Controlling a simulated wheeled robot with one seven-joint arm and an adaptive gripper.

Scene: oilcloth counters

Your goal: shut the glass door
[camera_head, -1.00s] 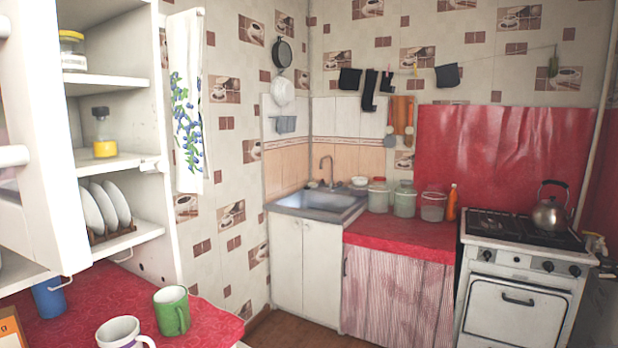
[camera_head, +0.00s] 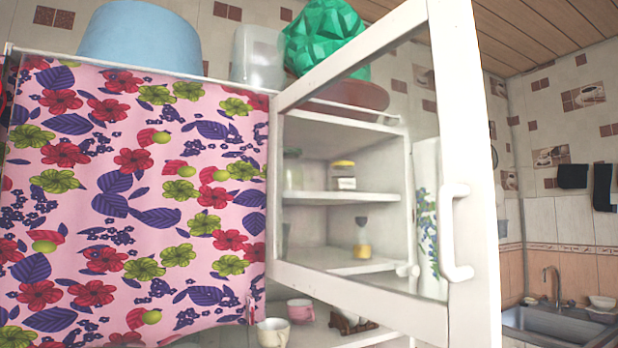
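The glass door (camera_head: 462,150) has a white frame and stands swung open on the white cupboard, jutting toward me at the middle right. Its white handle (camera_head: 455,232) is on the outer upright of the frame. Through the glass I see the cupboard shelves (camera_head: 340,197) with a yellow-lidded jar (camera_head: 343,176) and a yellow-based bottle (camera_head: 362,238). My gripper is not in view.
A pink floral curtain (camera_head: 140,200) covers the cupboard's left part. A blue tub (camera_head: 140,38), a clear container (camera_head: 257,54) and a green faceted object (camera_head: 325,36) stand on top. Cups (camera_head: 273,332) sit on the shelf below. The sink (camera_head: 560,325) is at the far right.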

